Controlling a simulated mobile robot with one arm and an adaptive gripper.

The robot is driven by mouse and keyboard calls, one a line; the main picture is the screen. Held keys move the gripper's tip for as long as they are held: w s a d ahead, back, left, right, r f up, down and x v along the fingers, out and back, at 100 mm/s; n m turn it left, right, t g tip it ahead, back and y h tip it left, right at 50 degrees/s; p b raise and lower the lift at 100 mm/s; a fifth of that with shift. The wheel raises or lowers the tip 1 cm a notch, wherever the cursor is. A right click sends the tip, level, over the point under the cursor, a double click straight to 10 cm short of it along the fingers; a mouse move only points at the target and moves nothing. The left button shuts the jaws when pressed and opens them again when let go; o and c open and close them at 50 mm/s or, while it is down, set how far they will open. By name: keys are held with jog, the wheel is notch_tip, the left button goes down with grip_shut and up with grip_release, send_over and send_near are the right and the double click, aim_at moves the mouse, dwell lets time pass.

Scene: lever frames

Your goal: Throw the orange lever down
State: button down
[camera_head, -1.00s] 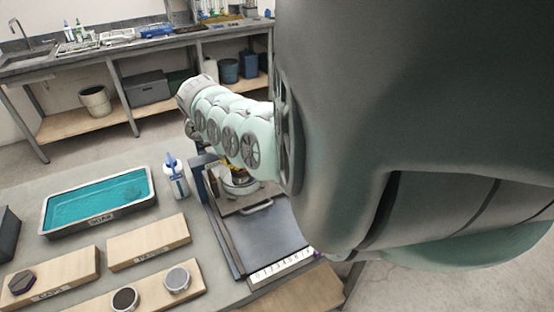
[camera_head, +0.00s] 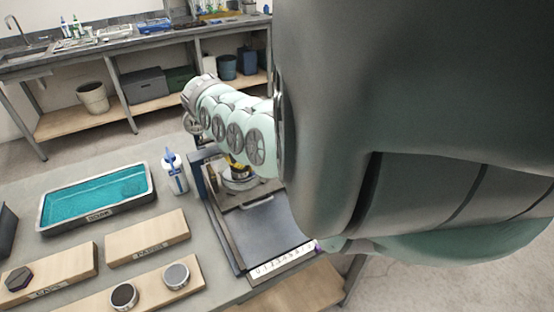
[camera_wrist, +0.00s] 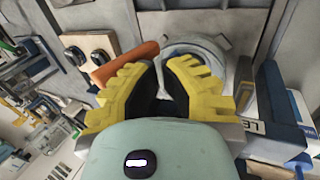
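The orange lever (camera_wrist: 125,66) shows in the wrist view as an orange bar slanting left of a round grey metal fitting (camera_wrist: 198,50). My gripper (camera_wrist: 160,64) has yellow ridged fingers with dark inner pads. Its fingertips are a narrow gap apart, and nothing shows held between them. The left finger overlaps the lever's near side in the picture; I cannot tell whether they touch. In the head view, yellow of my gripper (camera_head: 238,166) shows beneath my arm by the fitting. The lever cannot be made out there.
A blue-capped bottle (camera_head: 175,174) stands just left of the lever's frame (camera_head: 226,226). A teal-filled tray (camera_head: 97,200) and wooden blocks (camera_head: 147,238) lie further left on the bench. My arm hides much of the right side. A sink counter (camera_head: 110,48) stands behind.

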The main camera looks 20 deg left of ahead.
jog(key=shift+w+d+f, duration=0.2)
jog(key=shift+w+d, duration=0.25)
jog(key=shift+d, duration=0.05)
jog(key=shift+r, duration=0.1)
dwell(0.3)
jog(key=v, duration=1.2)
jog(key=shift+s+a, duration=0.15)
jog(key=shift+a, duration=0.1)
